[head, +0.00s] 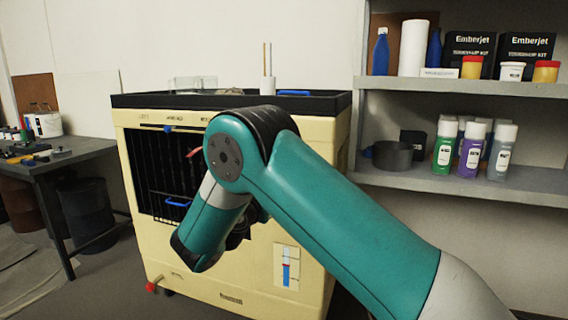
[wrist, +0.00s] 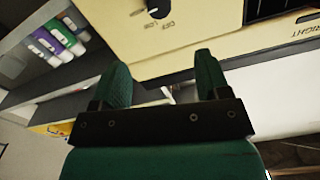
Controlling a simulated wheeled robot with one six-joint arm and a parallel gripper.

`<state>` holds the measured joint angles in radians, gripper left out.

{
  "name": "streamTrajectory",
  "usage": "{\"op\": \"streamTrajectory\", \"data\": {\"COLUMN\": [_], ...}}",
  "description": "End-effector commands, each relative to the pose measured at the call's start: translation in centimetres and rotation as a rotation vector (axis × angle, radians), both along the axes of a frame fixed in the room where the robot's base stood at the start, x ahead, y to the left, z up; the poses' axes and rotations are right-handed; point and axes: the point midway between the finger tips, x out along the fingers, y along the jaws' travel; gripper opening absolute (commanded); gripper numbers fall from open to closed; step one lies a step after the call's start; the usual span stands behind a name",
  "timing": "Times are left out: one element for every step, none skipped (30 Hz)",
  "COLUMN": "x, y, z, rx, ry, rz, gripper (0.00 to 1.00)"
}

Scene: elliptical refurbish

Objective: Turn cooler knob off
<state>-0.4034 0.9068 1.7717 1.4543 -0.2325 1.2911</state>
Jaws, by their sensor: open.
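The cooler (head: 135,150) is a cream box with a black top rim and a dark front grille, standing in the middle of the head view. Its black knob (wrist: 158,8) shows at the top edge of the wrist view, partly cut off, on a cream panel with small printed labels, one reading like OFF. My arm hides the knob in the head view. My gripper (wrist: 160,65) is open and empty, its two green fingers apart, with the knob beyond the fingertips and not touched. The knob's exact setting is hard to tell.
A grey shelf (head: 455,89) with spray cans (head: 470,150), a dark pot (head: 392,155) and boxes stands at the right. A workbench (head: 70,152) is at the left, with a dark barrel (head: 85,215) beside it. Glass containers (head: 193,83) sit on the cooler's top.

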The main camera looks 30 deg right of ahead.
Motion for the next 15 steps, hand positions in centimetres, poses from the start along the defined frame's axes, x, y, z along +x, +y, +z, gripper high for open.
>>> {"op": "streamTrajectory", "data": {"x": [0.1, 0.6, 1.2, 1.6, 2.0, 2.6, 3.1, 3.5, 4.0, 4.5, 4.9, 5.4, 5.8, 6.2, 6.7], "y": [-0.4, -1.0, -1.9, -2.4, -3.0, -3.7, -4.3, -4.8, -5.6, -6.1, -6.7, -7.4, -7.9, -8.3, -8.9], "z": [0.7, 0.2, 0.0, 0.0, -0.1, -0.1, -0.1, -0.1, 0.0, -0.1, -0.1, -0.1, -0.1, -0.1, 0.0], "rx": [0.0, 0.002, 0.003, 0.003, 0.003, 0.003, 0.003, 0.003, 0.002, 0.003, 0.002, 0.003, 0.001, 0.003, 0.002], "ry": [0.004, 0.0, -0.002, -0.002, -0.002, -0.002, -0.002, -0.002, -0.002, -0.003, -0.001, -0.002, -0.002, -0.003, -0.002], "rz": [-0.002, -0.005, -0.006, -0.006, -0.006, -0.006, -0.006, -0.005, -0.005, -0.005, -0.005, -0.005, -0.005, -0.004, -0.004], "gripper": [0.69, 0.69, 0.69, 0.69, 0.69, 0.69, 0.69, 0.69, 0.69, 0.69, 0.69, 0.69, 0.69, 0.69, 0.69]}}
